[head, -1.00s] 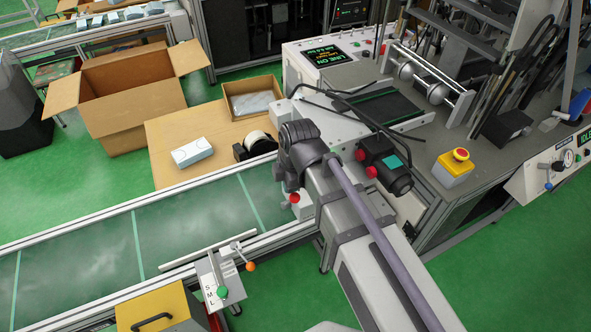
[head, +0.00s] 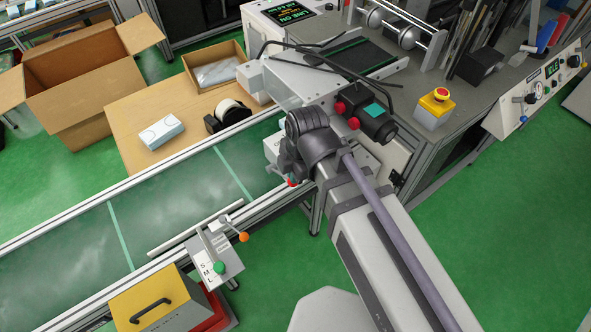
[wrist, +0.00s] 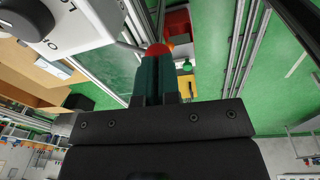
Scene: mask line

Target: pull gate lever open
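The gate lever's red ball knob (head: 291,182) shows just below my gripper (head: 289,173) at the near side of the conveyor. In the wrist view the red knob (wrist: 157,48) sits at the tips of my gripper's two dark green fingers (wrist: 157,64). The fingers are close together and cover the knob's lower edge; they look shut on it. A thin pale rod runs from the knob left to a white box (wrist: 65,22) with a dial. In the head view my wrist hides most of this box and the rod.
The conveyor belt (head: 165,215) runs to the lower left. A size bracket with an orange knob (head: 243,237) and green knob (head: 219,267) stands on its near rail. A wooden table (head: 125,128) lies beyond. The green floor at the lower right is clear.

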